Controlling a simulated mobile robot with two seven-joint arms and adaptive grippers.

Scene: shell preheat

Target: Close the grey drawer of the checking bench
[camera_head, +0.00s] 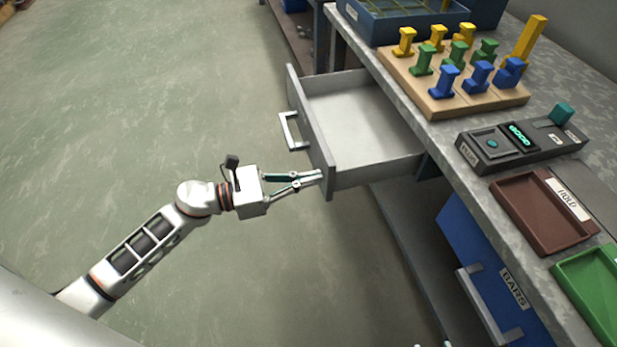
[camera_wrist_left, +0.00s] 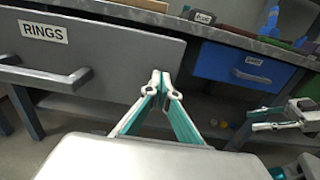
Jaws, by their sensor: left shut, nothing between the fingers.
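The grey drawer (camera_head: 365,117) of the checking bench stands pulled out, its inside empty where visible. Its front carries a bar handle (camera_head: 290,131), and the wrist view shows the front (camera_wrist_left: 110,55) with a RINGS label (camera_wrist_left: 43,31). My left gripper (camera_head: 320,176) is shut and empty, its tips at the drawer front near the end closest to me. In the wrist view its tips (camera_wrist_left: 160,82) overlap the front's right part; touching or just short, I cannot tell. My right gripper (camera_wrist_left: 262,119) appears at the wrist view's right, fingers apart.
A blue drawer (camera_head: 475,255) labelled BARS sits nearer me under the bench. The benchtop (camera_head: 455,140) bears a wooden peg board (camera_head: 440,107), a dark device (camera_head: 520,142), a brown tray (camera_head: 530,220) and a green tray (camera_head: 590,290). The floor left of the drawer is clear.

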